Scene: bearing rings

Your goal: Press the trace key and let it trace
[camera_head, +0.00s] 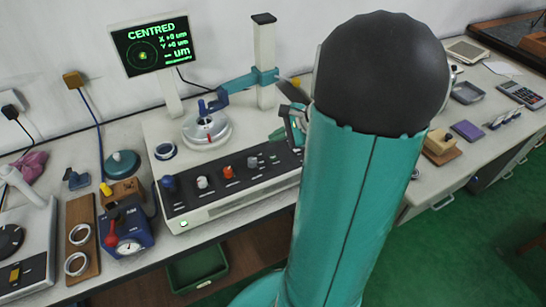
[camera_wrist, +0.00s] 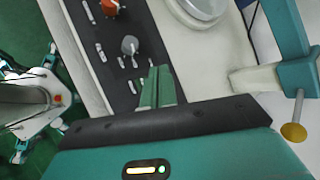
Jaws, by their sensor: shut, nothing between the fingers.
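The roundness instrument has a black control panel (camera_head: 235,178) with blue, white, red (camera_head: 228,171) and grey (camera_head: 252,162) knobs. The red knob (camera_wrist: 110,7) and grey knob (camera_wrist: 130,45) also show in the wrist view. I cannot tell which mark on the panel is the trace key. The monitor (camera_head: 152,45) reads CENTRED, X +0 um, Y +0 um, with a dashed um value. The round turntable (camera_head: 207,132) stands behind the panel. My gripper (camera_wrist: 158,72) is shut and empty, its green fingertips over the panel beside the grey knob. Contact cannot be told.
A teal probe arm (camera_head: 240,83) reaches from the white column (camera_head: 264,50) towards the turntable. A wooden board (camera_head: 81,235) with rings and a blue gauge box (camera_head: 126,228) stand at left. My arm hides the bench's middle.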

